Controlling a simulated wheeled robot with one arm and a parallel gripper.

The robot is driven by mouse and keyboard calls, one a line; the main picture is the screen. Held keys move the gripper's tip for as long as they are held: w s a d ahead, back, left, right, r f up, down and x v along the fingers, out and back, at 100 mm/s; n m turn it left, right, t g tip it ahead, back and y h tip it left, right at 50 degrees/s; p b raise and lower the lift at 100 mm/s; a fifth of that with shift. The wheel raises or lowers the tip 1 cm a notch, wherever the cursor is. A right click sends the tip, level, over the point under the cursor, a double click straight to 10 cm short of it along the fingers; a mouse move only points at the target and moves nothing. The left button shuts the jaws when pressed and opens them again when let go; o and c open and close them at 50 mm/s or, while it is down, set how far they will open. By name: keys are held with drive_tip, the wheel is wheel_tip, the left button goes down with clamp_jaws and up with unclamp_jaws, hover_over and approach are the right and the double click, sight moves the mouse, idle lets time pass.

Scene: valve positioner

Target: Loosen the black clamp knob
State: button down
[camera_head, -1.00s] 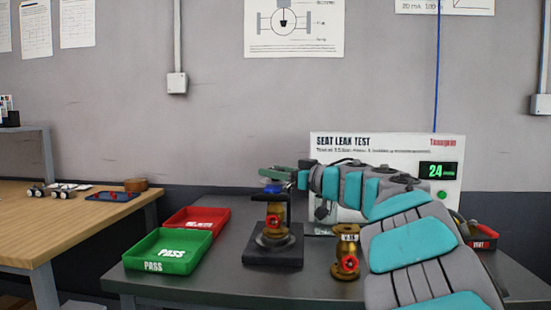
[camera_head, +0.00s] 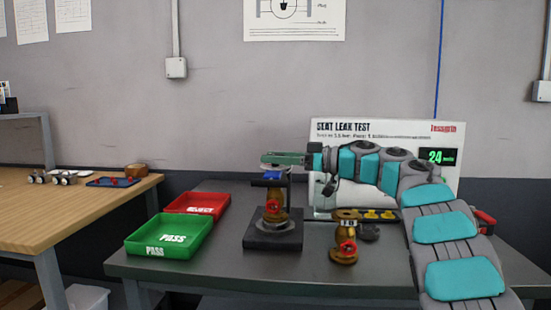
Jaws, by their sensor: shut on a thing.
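The clamp stand (camera_head: 258,242) is black and stands on the grey bench, with a brass valve (camera_head: 275,207) with a red handwheel upright in it. A black clamp bar (camera_head: 262,184) crosses above the valve. My gripper (camera_head: 271,160) reaches in from the right over the top of the clamp and is shut on the black clamp knob, which its jaws hide. A small blue part (camera_head: 271,175) shows just below the jaws. I cannot see how far the knob is turned.
A green PASS tray (camera_head: 166,249) and red tray (camera_head: 197,202) are on the left. A second brass valve (camera_head: 345,252) stands right of the stand, before yellow pieces (camera_head: 380,214). The seat leak test panel (camera_head: 365,126) is behind my arm. A wooden table (camera_head: 60,222) is farther left.

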drive_tip(key=shift+n+g, duration=0.8)
drive_tip(key=shift+g, duration=0.5)
drive_tip(key=shift+c, duration=1.4)
unclamp_jaws()
drive_tip(key=shift+d, duration=0.1)
drive_tip(key=d, duration=0.7)
drive_tip(key=shift+s+d, duration=0.25)
